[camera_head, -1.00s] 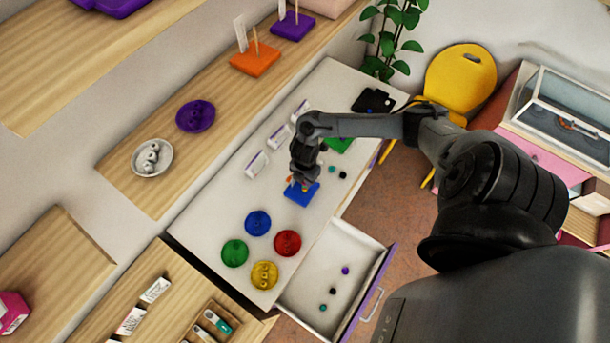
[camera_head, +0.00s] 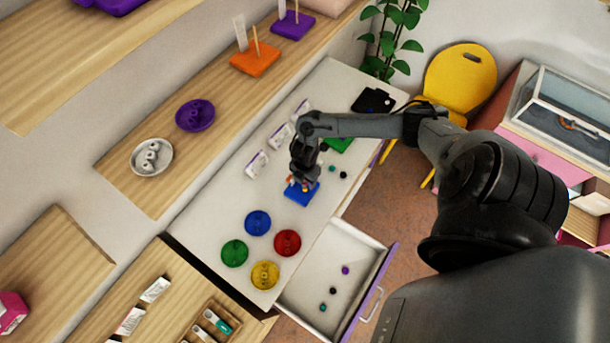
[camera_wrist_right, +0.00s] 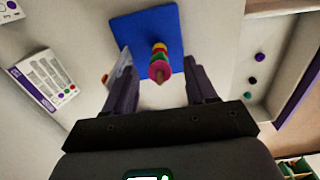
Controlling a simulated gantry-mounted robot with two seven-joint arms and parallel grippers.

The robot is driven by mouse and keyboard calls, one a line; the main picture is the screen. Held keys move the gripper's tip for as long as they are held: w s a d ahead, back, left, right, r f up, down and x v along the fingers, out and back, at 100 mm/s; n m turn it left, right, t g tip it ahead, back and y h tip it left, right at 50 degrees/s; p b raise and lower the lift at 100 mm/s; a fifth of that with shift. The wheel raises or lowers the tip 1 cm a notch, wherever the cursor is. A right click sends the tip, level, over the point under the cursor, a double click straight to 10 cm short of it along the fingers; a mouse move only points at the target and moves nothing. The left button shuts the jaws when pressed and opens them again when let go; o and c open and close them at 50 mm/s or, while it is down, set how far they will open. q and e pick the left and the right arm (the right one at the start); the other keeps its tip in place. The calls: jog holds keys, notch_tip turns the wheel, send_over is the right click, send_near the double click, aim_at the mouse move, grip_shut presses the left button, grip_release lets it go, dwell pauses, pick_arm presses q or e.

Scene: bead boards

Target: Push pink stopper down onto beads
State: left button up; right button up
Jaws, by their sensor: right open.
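In the right wrist view, the pink stopper (camera_wrist_right: 159,71) is at the near end of a stack of beads (camera_wrist_right: 159,54) in green, red and yellow. The stack stands over a blue board (camera_wrist_right: 146,32), which also shows in the head view (camera_head: 301,194). A peg tip shows at the stopper. My right gripper (camera_wrist_right: 160,85) is open, with one finger on each side of the stack and apart from the stopper. In the head view, my right gripper (camera_head: 303,178) is just above the blue board and partly hides the stack. My left gripper is not in view.
Blue (camera_head: 257,223), green (camera_head: 235,253), red (camera_head: 288,243) and yellow (camera_head: 265,275) bowls stand left of an open drawer (camera_head: 358,254) with a few loose beads. White cards (camera_head: 257,164) stand along the table's back. A green board (camera_head: 340,146) lies beyond my gripper.

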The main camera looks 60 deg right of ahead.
jog(key=shift+r, duration=0.1)
notch_tip(320, 180, up, 11)
jog(key=shift+f, duration=0.2)
dwell(0.5)
